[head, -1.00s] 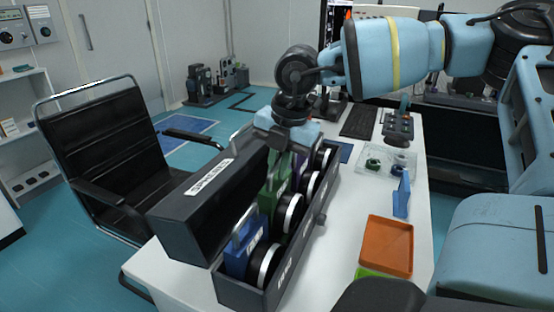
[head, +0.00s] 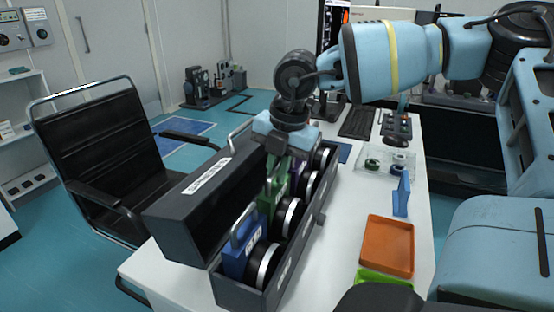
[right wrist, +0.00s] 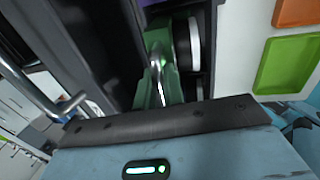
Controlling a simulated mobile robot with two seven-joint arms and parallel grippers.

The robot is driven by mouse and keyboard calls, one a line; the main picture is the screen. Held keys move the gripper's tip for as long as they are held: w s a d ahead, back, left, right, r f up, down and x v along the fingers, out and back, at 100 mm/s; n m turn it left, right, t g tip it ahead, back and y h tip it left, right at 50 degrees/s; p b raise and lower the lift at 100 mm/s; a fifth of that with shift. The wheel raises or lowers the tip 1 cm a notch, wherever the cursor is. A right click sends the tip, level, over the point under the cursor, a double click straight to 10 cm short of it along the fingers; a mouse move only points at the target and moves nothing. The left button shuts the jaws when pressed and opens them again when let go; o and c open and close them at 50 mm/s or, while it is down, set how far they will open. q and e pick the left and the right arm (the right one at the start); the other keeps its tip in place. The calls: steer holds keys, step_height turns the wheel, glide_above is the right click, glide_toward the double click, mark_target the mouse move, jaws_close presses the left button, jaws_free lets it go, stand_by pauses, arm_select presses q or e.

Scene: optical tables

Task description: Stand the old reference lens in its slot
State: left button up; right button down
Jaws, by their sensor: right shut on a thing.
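A green-framed lens (head: 279,178) with a metal handle is in the dark lens case (head: 233,290), between a blue-framed lens (head: 240,254) and a purple one. My right gripper (head: 277,152) points down over the case and is shut on the green lens by its top. In the right wrist view the green frame (right wrist: 160,45) and its bright handle show beyond the gripper's edge, with a black lens ring beside the frame. The fingertips and the lower end of the green frame are hidden. My left gripper is not in view.
The case lid (head: 205,200) stands open on the left side. An orange tray (head: 387,245), a green tray (head: 383,277) and an upright blue plate (head: 401,196) are on the white table to the right. A black chair (head: 100,150) stands left of the table.

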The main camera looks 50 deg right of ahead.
steer(key=shift+f, duration=0.2)
steer(key=c, duration=0.6)
jaws_free()
steer(key=shift+r+p, duration=0.75)
steer(key=shift+r, duration=1.3)
steer(key=shift+r+p, duration=1.05)
steer(key=shift+r, duration=1.45)
steer(key=shift+f, duration=0.1)
